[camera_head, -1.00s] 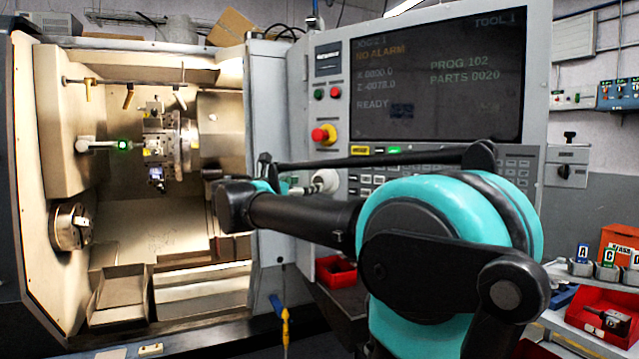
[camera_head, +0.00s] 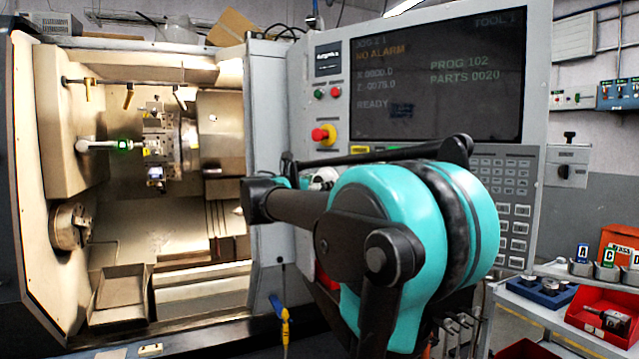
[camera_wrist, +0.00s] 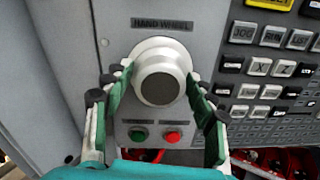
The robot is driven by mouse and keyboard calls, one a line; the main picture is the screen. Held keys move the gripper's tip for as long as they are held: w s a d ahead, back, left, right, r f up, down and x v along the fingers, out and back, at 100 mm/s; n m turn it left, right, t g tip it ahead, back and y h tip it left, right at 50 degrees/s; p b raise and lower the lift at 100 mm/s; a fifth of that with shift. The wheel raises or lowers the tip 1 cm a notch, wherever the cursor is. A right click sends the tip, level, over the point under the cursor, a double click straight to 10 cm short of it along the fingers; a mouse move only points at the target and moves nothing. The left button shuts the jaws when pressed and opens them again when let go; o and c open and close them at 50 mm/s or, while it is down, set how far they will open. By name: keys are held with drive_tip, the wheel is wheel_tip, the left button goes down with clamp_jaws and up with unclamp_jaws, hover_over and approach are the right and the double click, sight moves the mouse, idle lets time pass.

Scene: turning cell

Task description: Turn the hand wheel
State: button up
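The hand wheel (camera_wrist: 160,80) is a pale round knob with a dark grey centre on the grey control panel, under a "HAND WHEEL" label. It also shows in the head view (camera_head: 324,174), partly hidden by my arm. In the wrist view my gripper (camera_wrist: 157,82) is open, with one green-lined finger on each side of the wheel. The fingertips are close to the wheel's sides; I cannot tell whether they touch it. In the head view my gripper is mostly hidden behind my arm.
A green button (camera_wrist: 138,134) and a red button (camera_wrist: 173,137) sit just below the wheel, between the fingers. Rows of keys (camera_wrist: 270,75) lie right of it. A red-and-yellow emergency stop (camera_head: 323,135) and the screen (camera_head: 430,80) are higher on the panel. The lathe chamber (camera_head: 120,220) stands open at left.

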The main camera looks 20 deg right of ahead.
drive_tip(key=c, duration=0.6)
